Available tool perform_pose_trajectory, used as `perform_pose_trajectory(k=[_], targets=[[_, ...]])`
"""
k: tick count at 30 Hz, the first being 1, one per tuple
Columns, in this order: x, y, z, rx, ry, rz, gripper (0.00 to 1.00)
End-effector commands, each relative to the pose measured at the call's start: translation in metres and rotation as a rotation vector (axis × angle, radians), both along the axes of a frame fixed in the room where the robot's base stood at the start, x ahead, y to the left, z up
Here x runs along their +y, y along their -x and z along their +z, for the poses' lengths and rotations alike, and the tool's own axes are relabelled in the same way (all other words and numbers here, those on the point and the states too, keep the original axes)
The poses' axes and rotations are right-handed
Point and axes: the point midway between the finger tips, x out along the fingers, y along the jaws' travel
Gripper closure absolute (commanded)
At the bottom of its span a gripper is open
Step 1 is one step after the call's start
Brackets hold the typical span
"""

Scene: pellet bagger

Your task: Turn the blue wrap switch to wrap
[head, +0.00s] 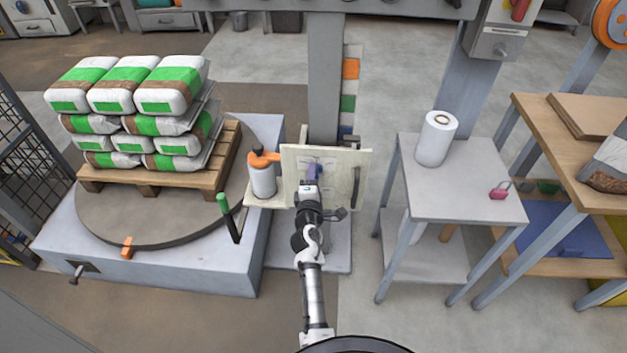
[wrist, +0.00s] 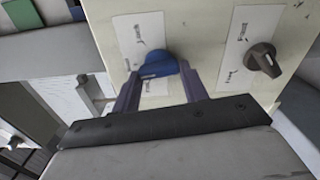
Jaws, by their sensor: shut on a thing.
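The blue wrap switch (wrist: 158,66) is a rotary knob on a white label plate on the cream control panel (head: 345,163). My gripper (wrist: 160,84) is shut on the blue knob, one finger on each side of it. In the head view my gripper (head: 308,190) reaches the panel front and covers much of the knob (head: 315,172). The label text is too small and partly hidden to read, so I cannot tell the position the knob points to.
A dark knob (wrist: 263,60) sits on its own plate right of the blue one. An orange-topped canister (head: 262,180) stands left of the panel. The turntable (head: 120,222) carries a pallet of stacked bags (head: 125,125). A grey table (head: 480,190) with a white roll (head: 436,145) stands right.

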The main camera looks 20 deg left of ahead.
Motion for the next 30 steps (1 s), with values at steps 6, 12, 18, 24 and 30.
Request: perform_pose_trajectory(k=[6,12,18,24,30], targets=[[-0.0001,-0.0009,0.0015,0.023,-0.092,-0.001,0.79],[0.0000,-0.0009,0.0025,0.033,-0.130,0.001,0.79],[0.0000,-0.0009,0.0029,0.036,-0.139,0.001,0.79],[-0.0001,-0.0011,0.0030,0.035,-0.138,0.000,0.79],[-0.0001,-0.0009,0.0025,0.036,-0.137,-0.001,0.37]])
